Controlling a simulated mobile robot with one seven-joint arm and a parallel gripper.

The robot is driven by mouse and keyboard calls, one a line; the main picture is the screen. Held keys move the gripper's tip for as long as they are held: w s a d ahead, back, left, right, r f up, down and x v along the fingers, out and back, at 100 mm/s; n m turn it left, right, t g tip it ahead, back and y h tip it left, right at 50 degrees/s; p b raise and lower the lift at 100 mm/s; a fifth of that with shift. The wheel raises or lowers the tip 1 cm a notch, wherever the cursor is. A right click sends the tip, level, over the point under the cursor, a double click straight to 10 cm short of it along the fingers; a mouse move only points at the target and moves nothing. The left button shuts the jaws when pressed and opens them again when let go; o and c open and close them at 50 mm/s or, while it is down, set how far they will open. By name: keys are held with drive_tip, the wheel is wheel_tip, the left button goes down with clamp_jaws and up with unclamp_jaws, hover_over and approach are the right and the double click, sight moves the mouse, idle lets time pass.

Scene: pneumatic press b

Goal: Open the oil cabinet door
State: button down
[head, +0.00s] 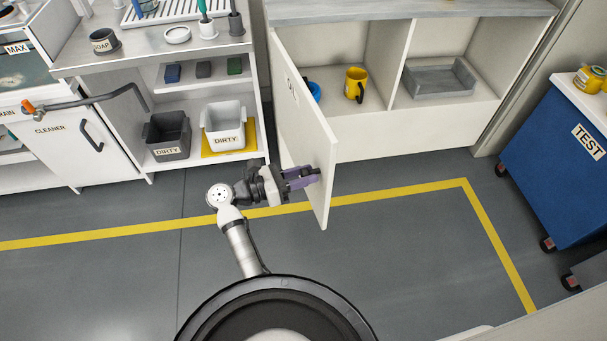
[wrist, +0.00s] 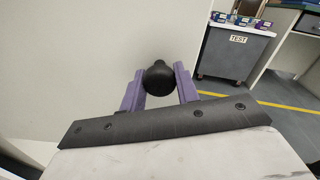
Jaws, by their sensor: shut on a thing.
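The white oil cabinet door (head: 305,125) stands swung open, out from the left side of the cabinet. Its lettering is seen at a steep angle and is hard to read. My gripper (head: 306,177) is at the free edge of the door, in front of its outer face. In the wrist view, the purple fingers (wrist: 159,88) are shut on a black rounded door handle (wrist: 158,75). In the head view the gripper hides the handle. The open cabinet shows a yellow mug (head: 355,84), a blue item (head: 314,91) and a grey tray (head: 440,79).
A blue cart (head: 555,150) marked TEST stands at the right. A CLEANER cabinet (head: 60,140) and a shelf with DIRTY bins (head: 223,125) stand at the left. The grey floor around the yellow line (head: 400,188) is clear.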

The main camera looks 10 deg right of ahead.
drive_tip(key=shift+w+r, duration=0.15)
drive_tip(key=c, duration=1.4)
unclamp_jaws()
drive_tip(key=o, duration=0.4)
drive_tip(key=shift+c, duration=0.2)
drive_tip(key=s+a+b, duration=0.1)
drive_tip(key=a+b, duration=0.2)
drive_tip(key=a, duration=1)
drive_tip(key=shift+s+a, duration=0.3)
drive_tip(key=shift+a, duration=0.1)
